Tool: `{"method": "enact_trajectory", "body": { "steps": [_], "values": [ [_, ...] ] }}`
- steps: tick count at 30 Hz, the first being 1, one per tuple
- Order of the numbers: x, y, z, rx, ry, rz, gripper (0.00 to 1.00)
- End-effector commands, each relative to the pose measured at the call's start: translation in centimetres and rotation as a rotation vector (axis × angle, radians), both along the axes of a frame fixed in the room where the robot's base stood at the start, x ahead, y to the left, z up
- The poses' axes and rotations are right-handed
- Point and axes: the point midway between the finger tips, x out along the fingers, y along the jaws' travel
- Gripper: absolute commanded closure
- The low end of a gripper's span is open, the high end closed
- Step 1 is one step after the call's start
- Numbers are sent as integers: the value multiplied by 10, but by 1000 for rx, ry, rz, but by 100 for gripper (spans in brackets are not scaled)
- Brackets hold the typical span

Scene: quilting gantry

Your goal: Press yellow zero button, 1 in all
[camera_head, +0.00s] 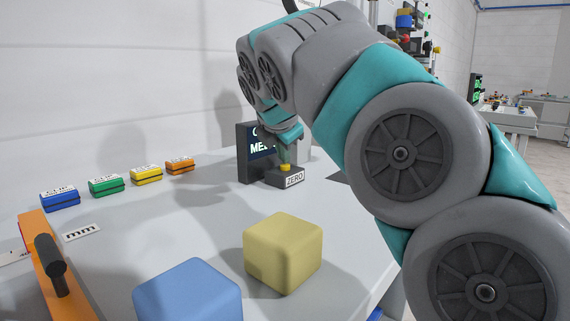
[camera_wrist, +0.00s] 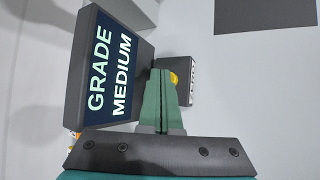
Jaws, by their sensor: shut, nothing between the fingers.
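The yellow zero button (camera_head: 285,167) sits on top of a dark box (camera_head: 272,178) with a white label reading ZERO. In the wrist view the yellow button (camera_wrist: 174,79) shows just beyond my fingertips, partly hidden by them. My gripper (camera_head: 288,150) is shut and empty, pointing down over the button with its tips at or very close to it. I cannot tell if they touch. The shut fingers also show in the wrist view (camera_wrist: 159,100).
A dark display (camera_wrist: 113,72) reading GRADE MEDIUM stands right beside the button box. A yellow block (camera_head: 283,252) and a blue block (camera_head: 188,293) lie nearer on the table. Several coloured clips (camera_head: 106,185) line the back left. An orange rail (camera_head: 52,270) with a dark handle is at left.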

Motion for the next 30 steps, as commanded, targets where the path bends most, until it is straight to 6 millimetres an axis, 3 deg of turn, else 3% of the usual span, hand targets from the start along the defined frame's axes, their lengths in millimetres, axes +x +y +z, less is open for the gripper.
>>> {"method": "enact_trajectory", "body": {
  "steps": [18,30],
  "values": [
    [0,0,-4,-1,2,0,100],
    [0,-1,12,-3,3,-1,100]
  ]
}}
